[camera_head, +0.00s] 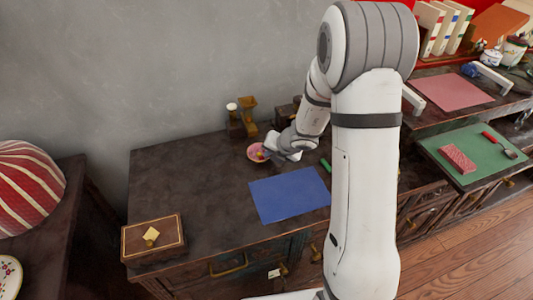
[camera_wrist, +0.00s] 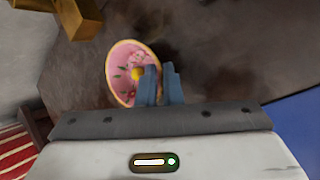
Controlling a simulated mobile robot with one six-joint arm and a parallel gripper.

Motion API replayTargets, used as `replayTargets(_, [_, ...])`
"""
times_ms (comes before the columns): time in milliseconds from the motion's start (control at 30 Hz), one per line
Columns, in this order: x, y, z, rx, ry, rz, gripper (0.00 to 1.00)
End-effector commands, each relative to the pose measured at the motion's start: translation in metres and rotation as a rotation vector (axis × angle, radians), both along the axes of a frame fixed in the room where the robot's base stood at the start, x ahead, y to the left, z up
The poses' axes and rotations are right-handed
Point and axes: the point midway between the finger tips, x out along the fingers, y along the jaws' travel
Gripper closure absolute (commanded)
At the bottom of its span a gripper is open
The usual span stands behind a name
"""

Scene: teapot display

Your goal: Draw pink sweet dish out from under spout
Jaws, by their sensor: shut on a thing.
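The pink sweet dish (camera_head: 254,153) is on the dark cabinet top, near the wall. In the wrist view the dish (camera_wrist: 119,67) is round with a gold rim and floral pattern, and a small yellow piece lies in it. My gripper (camera_wrist: 160,72) is shut on the dish's right edge, its blue-grey fingers covering part of that side. In the head view my gripper (camera_head: 270,151) reaches the dish from the right. No teapot spout can be made out clearly.
Brass-coloured pieces (camera_head: 249,116) stand behind the dish by the wall; one shows at the wrist view's upper left (camera_wrist: 80,17). A blue mat (camera_head: 288,195) lies in front. A wooden box (camera_head: 153,241) sits at the front left corner. The cabinet top left of the mat is bare.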

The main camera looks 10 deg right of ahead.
Motion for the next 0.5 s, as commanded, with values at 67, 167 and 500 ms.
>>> replayTargets(67, [-0.0005,0.0,-0.0004,-0.001,0.001,0.0,1.0])
replayTargets(167, [-0.0005,0.0005,-0.0005,-0.001,0.001,0.001,1.0])
replayTargets(500, [-0.0006,0.0018,-0.0004,-0.001,0.001,0.003,0.71])
